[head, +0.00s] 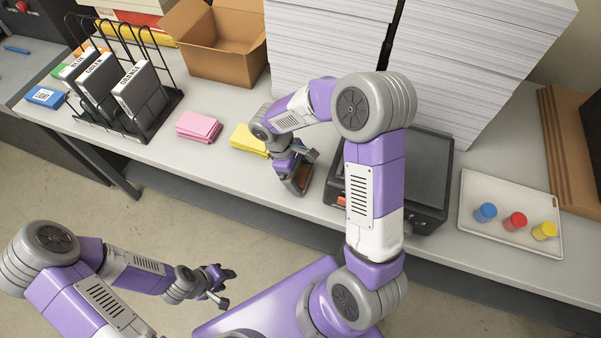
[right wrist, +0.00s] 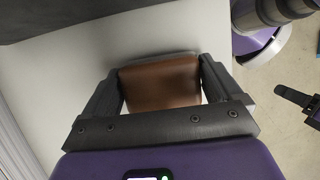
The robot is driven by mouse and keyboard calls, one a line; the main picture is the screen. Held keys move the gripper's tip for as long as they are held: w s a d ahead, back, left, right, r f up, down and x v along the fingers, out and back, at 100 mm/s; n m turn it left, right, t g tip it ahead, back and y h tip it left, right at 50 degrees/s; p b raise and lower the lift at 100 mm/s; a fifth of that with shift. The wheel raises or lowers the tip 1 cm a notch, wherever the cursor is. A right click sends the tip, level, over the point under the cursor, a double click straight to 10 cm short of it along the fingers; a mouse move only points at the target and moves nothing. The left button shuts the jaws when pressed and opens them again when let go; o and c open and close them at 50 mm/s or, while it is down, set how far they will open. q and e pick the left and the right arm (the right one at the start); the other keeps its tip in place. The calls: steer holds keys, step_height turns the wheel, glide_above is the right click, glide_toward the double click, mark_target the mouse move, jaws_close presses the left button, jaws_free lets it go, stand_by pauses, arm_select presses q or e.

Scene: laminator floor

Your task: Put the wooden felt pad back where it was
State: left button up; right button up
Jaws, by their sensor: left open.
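The wooden felt pad, a brown block (head: 298,181), is at the front edge of the table, under my right gripper (head: 297,168). In the right wrist view the brown pad (right wrist: 160,86) fills the space between the two fingers of my right gripper (right wrist: 160,78), with a finger against each side. I cannot tell whether its underside touches the table. My left gripper (head: 224,287) is open and empty, over the floor in front of the table.
Yellow pads (head: 246,141) and pink pads (head: 198,127) lie left of my right gripper. A black machine (head: 425,175) stands to its right, beyond it a tray (head: 480,240) with coloured jars. Tall paper stacks (head: 318,55) and a wire rack (head: 160,125) stand behind and left.

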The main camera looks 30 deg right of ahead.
steer(key=shift+o, duration=0.4)
steer(key=shift+r, duration=0.25)
steer(key=p+v, duration=0.2)
steer(key=v, duration=1)
